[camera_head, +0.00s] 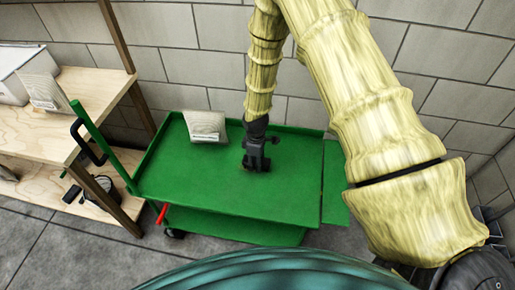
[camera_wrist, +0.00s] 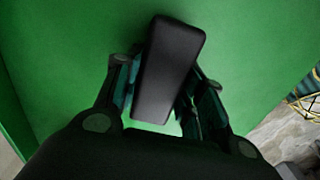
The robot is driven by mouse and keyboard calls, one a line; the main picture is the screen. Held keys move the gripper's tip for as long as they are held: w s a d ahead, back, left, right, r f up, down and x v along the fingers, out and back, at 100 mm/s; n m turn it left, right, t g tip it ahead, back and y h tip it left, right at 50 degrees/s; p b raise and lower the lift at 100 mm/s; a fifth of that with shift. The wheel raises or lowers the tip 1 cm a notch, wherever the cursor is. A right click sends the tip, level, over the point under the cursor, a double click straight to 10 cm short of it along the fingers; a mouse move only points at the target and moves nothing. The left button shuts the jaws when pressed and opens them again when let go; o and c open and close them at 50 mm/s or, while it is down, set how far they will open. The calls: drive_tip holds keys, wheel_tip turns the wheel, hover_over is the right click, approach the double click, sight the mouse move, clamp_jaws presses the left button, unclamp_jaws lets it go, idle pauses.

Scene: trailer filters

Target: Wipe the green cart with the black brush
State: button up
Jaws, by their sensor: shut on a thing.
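The green cart (camera_head: 200,185) stands in the middle of the head view, with a flat top tray and a lower shelf. My gripper (camera_head: 256,160) is over the cart's top, right of its middle. In the wrist view my gripper (camera_wrist: 160,95) is shut on the black brush (camera_wrist: 170,62), a dark oblong block between its fingers. The green cart top (camera_wrist: 255,40) fills the background there. The brush's underside is hidden, so I cannot tell whether it touches the cart.
A wooden shelf (camera_head: 100,90) with a white box (camera_head: 25,72) and another packet (camera_head: 41,92) stands at the left. A block wall (camera_head: 190,60) is behind the cart.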

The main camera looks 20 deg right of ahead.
drive_tip(key=shift+w+r+p, duration=0.1)
drive_tip(key=shift+r+p, duration=2)
drive_tip(key=shift+r, duration=1.7)
